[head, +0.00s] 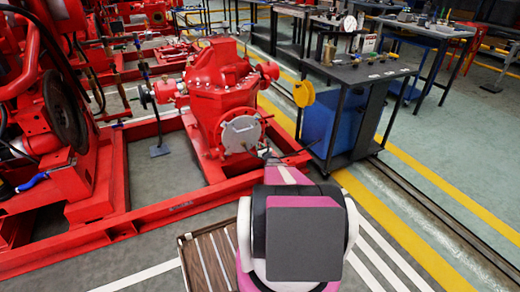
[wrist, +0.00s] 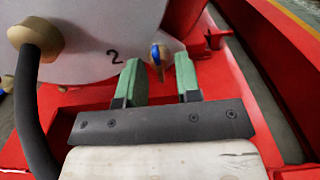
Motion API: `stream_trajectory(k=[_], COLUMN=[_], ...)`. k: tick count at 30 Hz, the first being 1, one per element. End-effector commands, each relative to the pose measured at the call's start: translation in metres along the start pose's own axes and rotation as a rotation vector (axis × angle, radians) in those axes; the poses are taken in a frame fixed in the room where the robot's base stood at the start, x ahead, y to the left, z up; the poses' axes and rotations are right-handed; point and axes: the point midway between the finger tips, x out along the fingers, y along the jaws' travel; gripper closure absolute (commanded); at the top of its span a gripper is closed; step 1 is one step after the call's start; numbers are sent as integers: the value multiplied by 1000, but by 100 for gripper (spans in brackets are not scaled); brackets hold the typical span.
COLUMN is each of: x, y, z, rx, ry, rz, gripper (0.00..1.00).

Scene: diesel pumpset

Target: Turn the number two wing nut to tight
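The number two wing nut (wrist: 156,54) shows in the wrist view as a small blue piece on a brass-coloured fitting, at the lower edge of a pale round plate (wrist: 75,35), just right of a black "2". My gripper (wrist: 159,65) has two green fingers, spread apart. The wing nut appears between the fingertips, with a gap on both sides; contact cannot be seen. In the head view the round grey cover (head: 241,133) faces me on the red pump casing (head: 222,95); the wing nut is too small to make out there, and my arm hides most of my gripper.
A black hose (wrist: 35,110) with a brass-coloured end runs down the left of the wrist view. The red base frame (head: 165,210) surrounds the pump. A dark workbench (head: 365,72) with a blue box (head: 330,122) stands to the right.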

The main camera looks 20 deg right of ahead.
Motion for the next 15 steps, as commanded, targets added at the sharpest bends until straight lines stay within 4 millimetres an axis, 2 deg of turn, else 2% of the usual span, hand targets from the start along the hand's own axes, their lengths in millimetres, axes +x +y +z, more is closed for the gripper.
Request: stream_trajectory(k=[2, 3, 6, 15], x=[0, 0, 0, -1], y=[0, 0, 0, 0], z=[0, 0, 0, 0], rx=[0, 0, 0, 10], ry=[0, 0, 0, 0], rz=[0, 0, 0, 0], gripper=[68, 72, 100, 100])
